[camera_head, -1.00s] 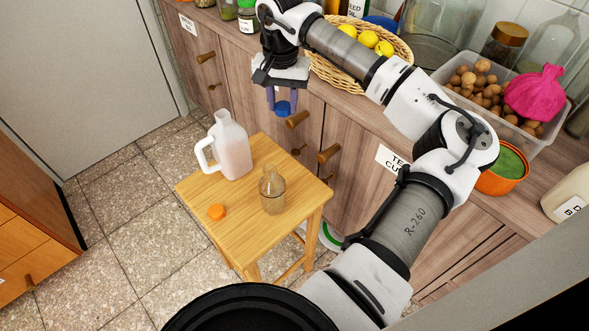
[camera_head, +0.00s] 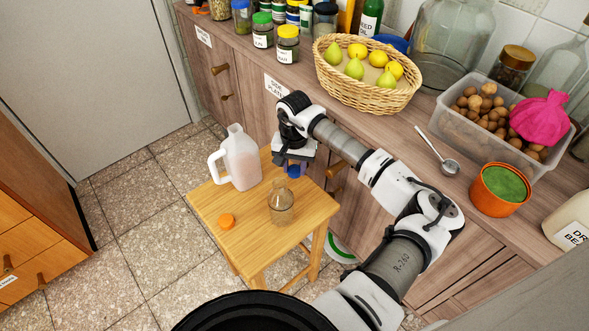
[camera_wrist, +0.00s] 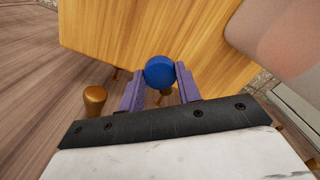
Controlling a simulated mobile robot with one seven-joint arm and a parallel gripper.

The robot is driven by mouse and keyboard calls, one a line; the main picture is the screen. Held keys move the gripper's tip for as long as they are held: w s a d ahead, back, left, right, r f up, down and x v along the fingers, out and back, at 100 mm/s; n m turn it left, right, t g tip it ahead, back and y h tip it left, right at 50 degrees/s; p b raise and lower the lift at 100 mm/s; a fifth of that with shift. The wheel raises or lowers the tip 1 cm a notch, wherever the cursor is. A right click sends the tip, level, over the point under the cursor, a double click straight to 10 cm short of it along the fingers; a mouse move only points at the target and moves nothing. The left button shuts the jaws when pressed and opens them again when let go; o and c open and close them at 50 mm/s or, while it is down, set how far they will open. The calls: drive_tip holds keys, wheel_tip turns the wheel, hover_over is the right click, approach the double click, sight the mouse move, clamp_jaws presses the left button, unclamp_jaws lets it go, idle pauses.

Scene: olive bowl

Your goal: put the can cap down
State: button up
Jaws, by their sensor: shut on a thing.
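A round blue cap (camera_wrist: 159,72) is pinched between the purple fingers of my gripper (camera_wrist: 160,78) in the wrist view. The cap also shows as a small blue spot (camera_head: 293,171) under my gripper (camera_head: 292,166) in the head view. My gripper is shut on it near the back right edge of the wooden stool (camera_head: 245,246). In the wrist view the cap appears in front of the stool top (camera_wrist: 110,35); I cannot tell how high above the top it is. An orange cap (camera_head: 227,220) lies on the stool's front left part.
A whitish jug (camera_head: 241,160) stands at the stool's back left, and a clear bottle (camera_head: 281,205) stands near its middle. The drawer fronts with wooden knobs (camera_head: 335,169) are close behind my gripper. The stool's front middle is clear.

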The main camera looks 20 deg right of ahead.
sight(295, 170)
wheel_tip(295, 170, down, 2)
drive_tip(key=shift+f, duration=0.1)
drive_tip(key=shift+f, duration=0.1)
drive_tip(key=shift+f+b, duration=0.35)
drive_tip(key=shift+f, duration=0.15)
drive_tip(key=o, duration=0.9)
